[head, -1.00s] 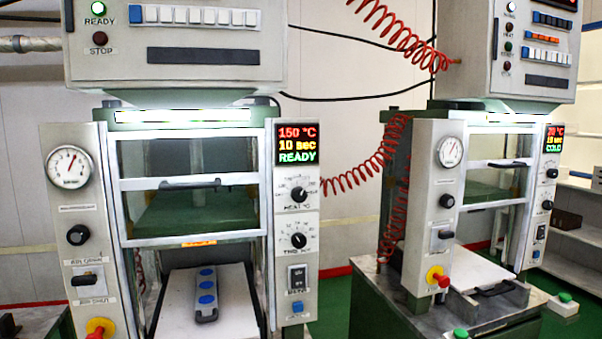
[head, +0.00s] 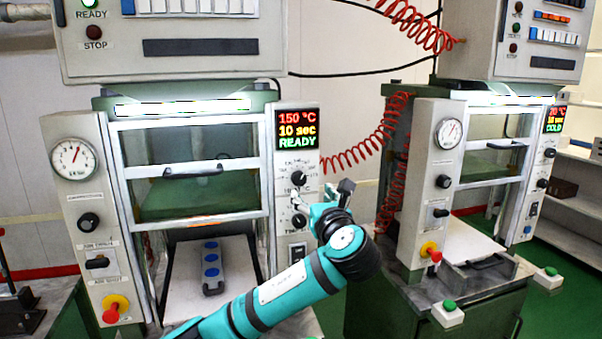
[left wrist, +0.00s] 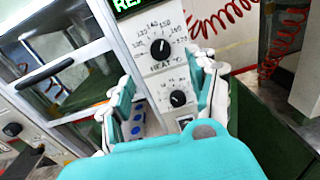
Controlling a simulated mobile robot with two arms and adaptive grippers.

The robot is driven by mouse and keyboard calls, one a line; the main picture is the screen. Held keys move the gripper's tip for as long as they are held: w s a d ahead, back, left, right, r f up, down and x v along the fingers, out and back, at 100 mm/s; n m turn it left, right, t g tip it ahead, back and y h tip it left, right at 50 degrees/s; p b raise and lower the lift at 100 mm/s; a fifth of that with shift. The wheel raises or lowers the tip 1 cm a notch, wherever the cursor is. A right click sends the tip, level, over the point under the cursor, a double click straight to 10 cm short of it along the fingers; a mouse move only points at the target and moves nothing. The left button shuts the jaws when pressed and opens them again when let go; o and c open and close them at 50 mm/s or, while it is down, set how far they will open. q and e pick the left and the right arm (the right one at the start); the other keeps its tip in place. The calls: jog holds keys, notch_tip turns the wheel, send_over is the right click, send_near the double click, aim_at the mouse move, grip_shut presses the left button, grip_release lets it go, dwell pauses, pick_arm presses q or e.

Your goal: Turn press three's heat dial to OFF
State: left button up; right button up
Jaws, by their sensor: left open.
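The near press (head: 187,275) has a heat dial (head: 299,179), a black knob under a display (head: 297,129) reading 150 °C, 10 sec, READY. No press number is legible. The left wrist view shows the heat dial (left wrist: 160,49) with its numbered scale and the "HEAT °C" label under it. A time dial (head: 299,221) sits just below, also in the left wrist view (left wrist: 178,98). My left gripper (head: 321,193) is open and empty in front of these dials. In the left wrist view its fingers (left wrist: 165,72) stand apart, either side of the dial column. Contact cannot be told.
A second press (head: 431,190) stands at the right; its display (head: 555,119) reads 20 °C, COLD. A red coiled hose (head: 360,147) hangs between the presses. A tray with blue discs (head: 212,268) lies in the near press. Red stop buttons (head: 113,311) are low on the front.

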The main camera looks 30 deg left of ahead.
aim_at(300, 180)
pick_arm(q)
jog(key=p+x, duration=0.3)
jog(key=x, duration=0.7)
jog(key=shift+r, duration=0.1)
jog(key=shift+w+a+p, duration=0.3)
jog(key=shift+a+p, duration=0.05)
jog(key=shift+a, duration=0.05)
jog(key=c, duration=1.1)
jog(key=shift+c, duration=0.2)
